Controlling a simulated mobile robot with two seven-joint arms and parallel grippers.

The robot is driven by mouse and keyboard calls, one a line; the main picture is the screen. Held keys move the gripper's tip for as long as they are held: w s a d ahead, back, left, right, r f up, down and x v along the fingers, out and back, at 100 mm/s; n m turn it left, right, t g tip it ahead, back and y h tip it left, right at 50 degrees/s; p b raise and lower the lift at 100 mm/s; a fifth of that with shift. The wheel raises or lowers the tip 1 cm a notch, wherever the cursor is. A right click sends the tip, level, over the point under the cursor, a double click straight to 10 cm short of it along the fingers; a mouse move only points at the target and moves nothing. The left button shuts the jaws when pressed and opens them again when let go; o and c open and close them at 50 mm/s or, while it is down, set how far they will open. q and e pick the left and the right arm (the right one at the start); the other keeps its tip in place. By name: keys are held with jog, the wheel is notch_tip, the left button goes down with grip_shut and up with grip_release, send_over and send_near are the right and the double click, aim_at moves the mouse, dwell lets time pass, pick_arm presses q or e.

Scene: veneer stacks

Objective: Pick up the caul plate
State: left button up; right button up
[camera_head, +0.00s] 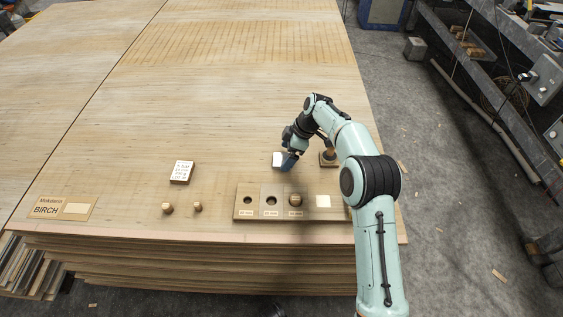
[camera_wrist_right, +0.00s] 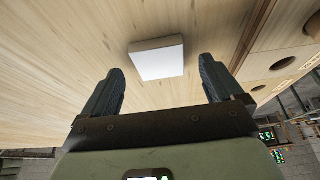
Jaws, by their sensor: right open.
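A small square wooden block with a plain white top (camera_head: 277,160) lies on the veneer stack. It may be the caul plate; no label on it confirms this. My right gripper (camera_head: 288,160) is low over the stack, right beside the block and partly covering its right side. In the right wrist view the block (camera_wrist_right: 158,60) lies just beyond the open fingertips (camera_wrist_right: 156,72), roughly centred between them. Nothing is held, and I cannot tell whether a finger touches the block. My left gripper is not in view.
A wooden board with round holes (camera_head: 258,214) lies near the front edge, a round piece in one hole. A block with writing (camera_head: 181,172) and two small wooden pieces (camera_head: 167,208) lie left. A knobbed piece (camera_head: 329,157) is partly hidden by my arm. The stack behind is clear.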

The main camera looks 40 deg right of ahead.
jog(key=shift+x, duration=1)
jog(key=shift+r, duration=0.1)
jog(key=c, duration=1.2)
jog(key=shift+c, duration=0.2)
